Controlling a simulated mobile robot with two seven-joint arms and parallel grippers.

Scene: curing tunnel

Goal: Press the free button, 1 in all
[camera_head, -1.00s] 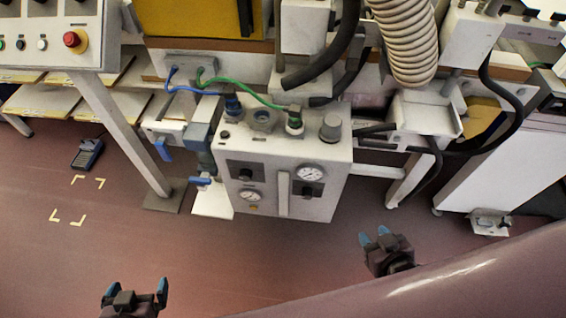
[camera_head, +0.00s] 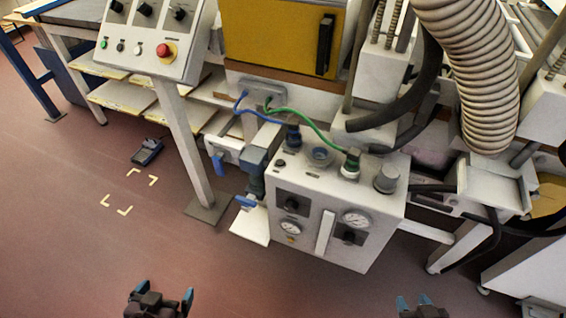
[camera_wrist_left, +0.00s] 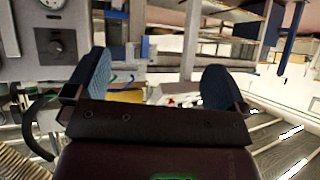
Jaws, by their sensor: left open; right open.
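A sloped white control panel (camera_head: 165,42) stands on a post at the upper left of the head view. Its lower row has a green button (camera_head: 104,44), a black button (camera_head: 121,47), a white button (camera_head: 138,50) and a red mushroom button (camera_head: 163,51) on a yellow base. I cannot tell which one is the free button. My left gripper (camera_head: 159,297) is open and empty at the bottom edge, well below and apart from the panel. Its open fingers also show in the left wrist view (camera_wrist_left: 155,85). My right gripper (camera_head: 413,301) is open and empty at the bottom right.
A white box with gauges (camera_head: 325,215), hoses and valves stands right of the panel post (camera_head: 185,145). A ribbed duct (camera_head: 470,75) hangs at the upper right. The reddish floor (camera_head: 70,230) at left is clear.

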